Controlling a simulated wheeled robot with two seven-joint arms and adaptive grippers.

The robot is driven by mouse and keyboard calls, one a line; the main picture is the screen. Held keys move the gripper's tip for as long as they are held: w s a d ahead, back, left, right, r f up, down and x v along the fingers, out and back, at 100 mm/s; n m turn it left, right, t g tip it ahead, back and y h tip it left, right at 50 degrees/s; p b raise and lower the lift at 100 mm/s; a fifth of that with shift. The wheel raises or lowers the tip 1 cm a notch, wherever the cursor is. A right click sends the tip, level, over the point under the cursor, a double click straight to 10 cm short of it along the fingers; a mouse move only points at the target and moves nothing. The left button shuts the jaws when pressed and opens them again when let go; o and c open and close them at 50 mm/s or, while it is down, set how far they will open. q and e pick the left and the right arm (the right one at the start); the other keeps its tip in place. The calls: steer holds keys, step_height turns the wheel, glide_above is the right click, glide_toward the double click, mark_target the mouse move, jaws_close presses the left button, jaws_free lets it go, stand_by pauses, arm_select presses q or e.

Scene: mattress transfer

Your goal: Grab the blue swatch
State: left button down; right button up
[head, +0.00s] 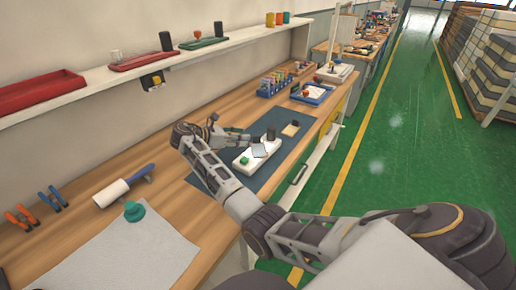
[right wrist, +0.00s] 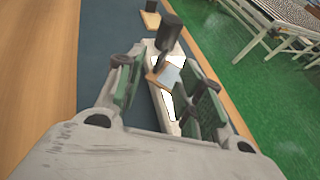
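A small pale blue swatch (right wrist: 171,76) with a tan edge sits at a white elongated block (right wrist: 168,120) in the right wrist view. In the head view the swatch (head: 259,150) looks grey-blue, on the white block (head: 243,167) over a dark mat. My right gripper (right wrist: 165,95) is open, one finger on each side of the block, with the swatch between them, toward the fingertips. No grip on it shows. In the head view the right gripper (head: 243,139) reaches over the mat beside the block. My left gripper is not in view.
A dark cylinder (head: 270,135) stands close by the swatch. The dark mat (head: 265,183) lies on the wooden bench. A blue rack (head: 272,88) and a blue tray (head: 313,95) stand farther back. A shelf runs along the wall.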

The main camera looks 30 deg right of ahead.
mark_target(251, 144)
steer(key=shift+d+f, duration=0.15)
steer(key=shift+d, duration=0.15)
steer(key=shift+x, duration=2.65)
steer(key=shift+s, duration=0.1)
steer(key=shift+a, duration=0.1)
jaws_close()
